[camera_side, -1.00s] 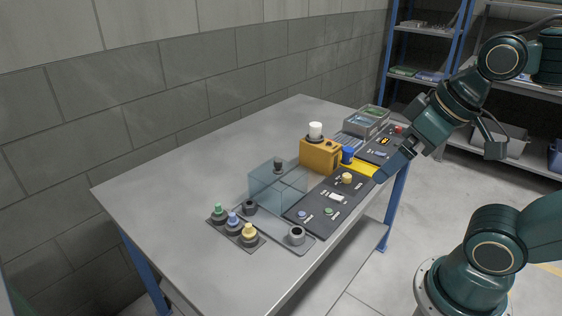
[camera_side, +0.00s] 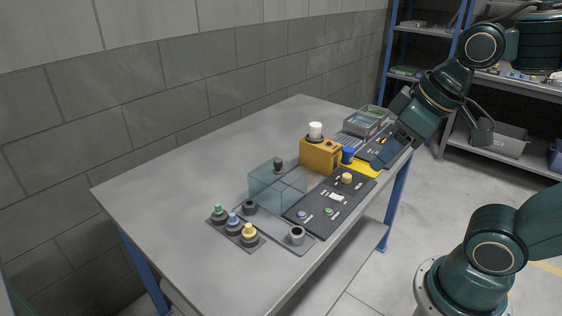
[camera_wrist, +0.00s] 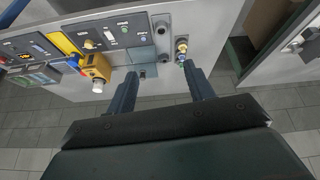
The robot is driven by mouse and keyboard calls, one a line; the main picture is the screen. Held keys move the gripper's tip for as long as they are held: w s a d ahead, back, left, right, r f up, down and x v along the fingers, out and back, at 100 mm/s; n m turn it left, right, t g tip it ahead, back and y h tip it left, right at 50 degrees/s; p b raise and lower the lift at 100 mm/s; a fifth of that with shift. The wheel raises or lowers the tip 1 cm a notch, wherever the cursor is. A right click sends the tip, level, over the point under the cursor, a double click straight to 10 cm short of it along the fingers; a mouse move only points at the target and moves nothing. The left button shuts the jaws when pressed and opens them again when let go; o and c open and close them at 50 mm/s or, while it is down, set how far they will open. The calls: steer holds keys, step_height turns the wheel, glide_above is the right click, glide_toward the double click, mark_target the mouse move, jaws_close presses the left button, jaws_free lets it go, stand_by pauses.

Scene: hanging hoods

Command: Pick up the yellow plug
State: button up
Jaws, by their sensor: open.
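The yellow plug (camera_side: 249,234) stands upright at the near right end of a small dark rack (camera_side: 221,223) at the table's left front. A blue plug (camera_side: 233,223) and a green plug (camera_side: 217,213) stand in the same rack. The yellow plug also shows small in the wrist view (camera_wrist: 182,46), beyond the right fingertip. My gripper (camera_wrist: 163,76) is open, with nothing between its fingers. In the side view my gripper (camera_side: 397,150) is above the table's right end, far from the plug, and its fingers are partly hard to make out.
A clear hood (camera_side: 272,190) stands near the table's middle, behind a dark control panel (camera_side: 318,212). A grey cup-like socket (camera_side: 297,236) is right of the rack. An orange box (camera_side: 320,156) stands farther right. The table's left and back are clear.

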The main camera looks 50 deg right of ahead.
steer(key=w+a+n+g, duration=0.1)
steer(key=w+n, duration=0.3)
steer(key=w, duration=0.4)
steer(key=n+g, duration=0.4)
steer(key=n, duration=0.9)
glide_above(248, 225)
step_height(248, 225, down, 16)
steer(key=shift+w+d+f, duration=0.1)
steer(key=shift+d+f, duration=0.05)
steer(key=shift+f, duration=3.95)
steer(key=shift+f, duration=2.6)
steer(key=c, duration=0.9)
